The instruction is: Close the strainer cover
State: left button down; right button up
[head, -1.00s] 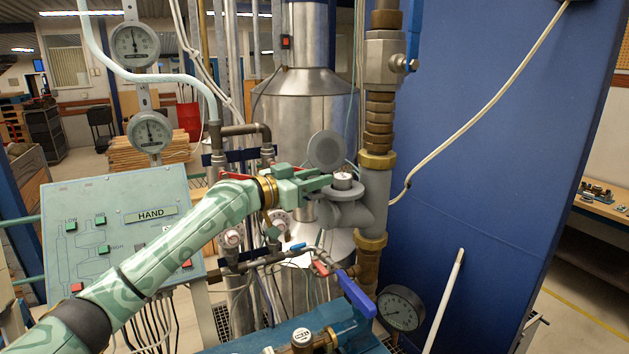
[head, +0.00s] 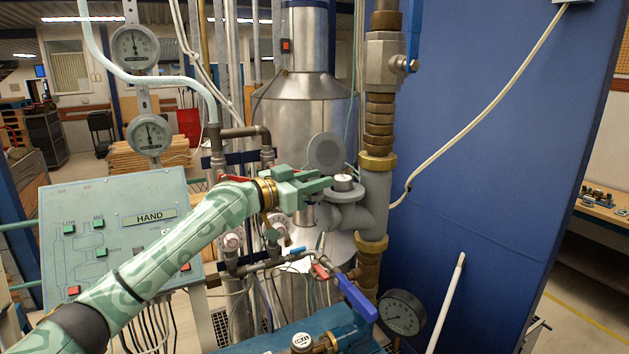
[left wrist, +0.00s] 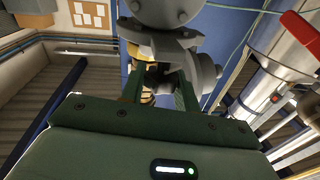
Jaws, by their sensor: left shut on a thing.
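The strainer (head: 347,215) is a grey body with a round flange on the side of the vertical pipe. Its round grey cover (head: 326,150) stands open and upright behind the opening. A small pale-topped cylindrical insert (head: 343,182) stands at the flange opening. My left gripper (head: 331,184) reaches in from the left, with its green fingers at this insert and shut on it. The cover is above and behind the fingers, apart from them. In the left wrist view the two fingers (left wrist: 160,95) stand apart in front of grey flanged parts; their contact is partly hidden. My right gripper is not in view.
The grey and brass vertical pipe (head: 378,140) stands right of the strainer, before a blue panel (head: 480,150). Red and blue valve handles (head: 357,298) and a gauge (head: 401,312) are below. A HAND control panel (head: 120,235) is behind my left arm.

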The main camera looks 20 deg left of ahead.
pick_arm(q)
jog(key=shift+d+f, duration=0.15)
jog(key=shift+f, duration=0.45)
jog(key=c, duration=1.4)
grip_release()
jog(key=o, duration=0.3)
jog(key=shift+r, duration=0.1)
jog(key=shift+o, duration=0.2)
jog(key=shift+r, duration=0.15)
jog(key=b+v, duration=0.6)
jog(key=v, duration=1)
jog(key=shift+s+b, duration=0.25)
jog(key=shift+b, duration=0.05)
jog(key=shift+r, duration=0.1)
